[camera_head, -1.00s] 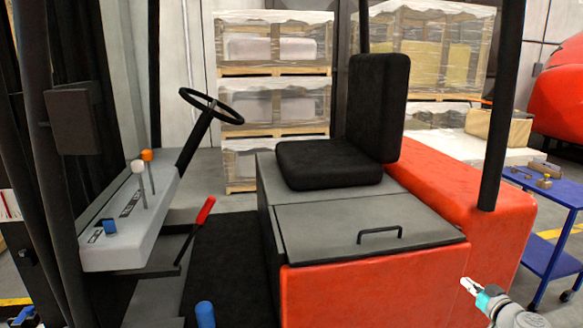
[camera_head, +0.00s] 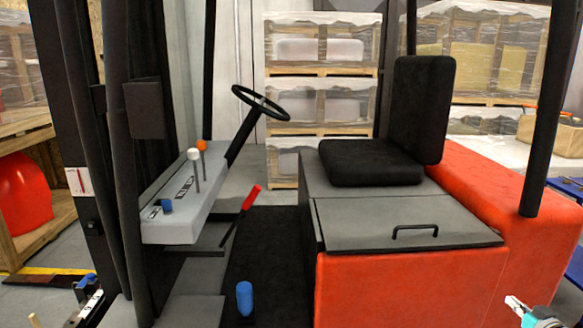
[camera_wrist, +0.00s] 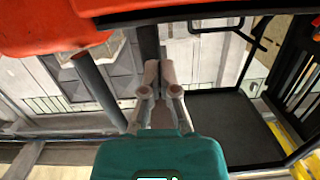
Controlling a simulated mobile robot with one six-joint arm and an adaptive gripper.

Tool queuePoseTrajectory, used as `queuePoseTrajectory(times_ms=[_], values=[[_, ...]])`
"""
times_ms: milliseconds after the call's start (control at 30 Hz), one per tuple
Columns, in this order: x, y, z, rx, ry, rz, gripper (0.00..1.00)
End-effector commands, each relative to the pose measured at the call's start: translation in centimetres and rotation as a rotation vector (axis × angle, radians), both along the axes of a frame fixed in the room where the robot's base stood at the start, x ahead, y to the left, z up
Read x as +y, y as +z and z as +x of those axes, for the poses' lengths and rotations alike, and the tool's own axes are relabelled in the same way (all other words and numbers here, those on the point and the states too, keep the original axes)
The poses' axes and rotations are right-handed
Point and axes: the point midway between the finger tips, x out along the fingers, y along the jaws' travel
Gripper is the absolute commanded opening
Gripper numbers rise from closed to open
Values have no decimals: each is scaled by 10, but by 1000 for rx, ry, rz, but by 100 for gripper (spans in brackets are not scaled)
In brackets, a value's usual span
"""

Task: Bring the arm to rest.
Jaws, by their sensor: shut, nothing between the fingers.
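My gripper (camera_head: 514,302) shows at the lower right corner of the head view, in front of the orange-red side of the forklift (camera_head: 400,290). Only its pale fingertips and a bit of teal and grey behind them are in the picture. In the wrist view my gripper (camera_wrist: 160,66) has its two fingers close together, shut and empty, beyond the teal housing. No object is held. Most of my arm is outside the head view.
The forklift has a black seat (camera_head: 372,163), a steering wheel (camera_head: 261,103), levers on a grey console (camera_head: 180,218) and a roof post (camera_head: 548,110) near my gripper. Wrapped pallets (camera_head: 322,98) stand behind. A blue cart (camera_head: 566,190) is at the right edge.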

Motion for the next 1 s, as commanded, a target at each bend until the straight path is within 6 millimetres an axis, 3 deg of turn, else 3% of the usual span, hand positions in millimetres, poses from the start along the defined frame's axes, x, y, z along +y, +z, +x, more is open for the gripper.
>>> queuePoseTrajectory(times_ms=[267,533,667,1000], values=[[18,-8,13,44,45,26,0],[51,-22,33,125,120,66,0],[78,-33,46,191,174,95,0],[166,-70,77,444,319,174,0]])
